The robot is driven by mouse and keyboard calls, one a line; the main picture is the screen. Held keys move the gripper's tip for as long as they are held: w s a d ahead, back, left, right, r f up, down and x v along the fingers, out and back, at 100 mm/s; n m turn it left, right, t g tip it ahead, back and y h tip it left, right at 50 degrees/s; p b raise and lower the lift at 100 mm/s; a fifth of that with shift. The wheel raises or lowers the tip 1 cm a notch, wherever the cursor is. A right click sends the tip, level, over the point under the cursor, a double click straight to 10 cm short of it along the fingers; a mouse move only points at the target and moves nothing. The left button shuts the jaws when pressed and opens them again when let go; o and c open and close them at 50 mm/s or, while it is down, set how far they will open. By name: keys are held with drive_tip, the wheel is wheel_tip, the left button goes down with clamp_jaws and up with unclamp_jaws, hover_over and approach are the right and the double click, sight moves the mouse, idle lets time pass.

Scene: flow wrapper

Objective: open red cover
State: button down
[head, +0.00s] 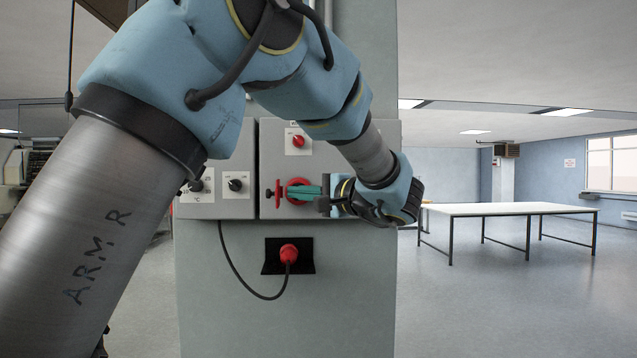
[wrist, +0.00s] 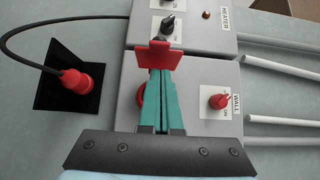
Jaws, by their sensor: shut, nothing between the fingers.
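A thin red plate, which looks like the red cover (head: 277,194), stands out from the front of the grey control box, left of a round red part (head: 299,183). In the wrist view the red plate (wrist: 158,54) shows its broad face, just past my fingertips. The round red part (wrist: 141,94) is partly hidden behind my fingers there. My gripper (head: 291,190) reaches in from the right across the round red part, teal fingers closed together and empty. In the wrist view the tips of my gripper (wrist: 160,72) are at the plate's lower edge; I cannot tell whether they touch it.
A red knob (head: 298,141) sits above on the same box. A second box with black knobs (head: 236,185) adjoins at the left. A red plug (head: 289,253) with a black cable sits in a black bracket below. A white table (head: 510,209) stands at the right, with open floor around it.

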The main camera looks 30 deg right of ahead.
sight(277, 200)
drive_tip(key=shift+w+a+f, duration=0.1)
drive_tip(key=shift+w+a, duration=0.2)
drive_tip(key=shift+a, duration=0.25)
drive_tip(key=shift+w+a+m+t+h+b, duration=0.25)
drive_tip(key=shift+a+m+h+b, duration=0.8)
drive_tip(key=shift+b, duration=1.65)
drive_tip(key=shift+w+a+m+t+h+b, duration=0.25)
drive_tip(key=shift+a+m+h+b, duration=0.3)
drive_tip(key=shift+h+b, duration=1.5)
drive_tip(key=shift+y+b, duration=0.55)
drive_tip(key=shift+y, duration=0.05)
drive_tip(key=shift+s+d, duration=0.1)
drive_tip(key=shift+d, duration=0.05)
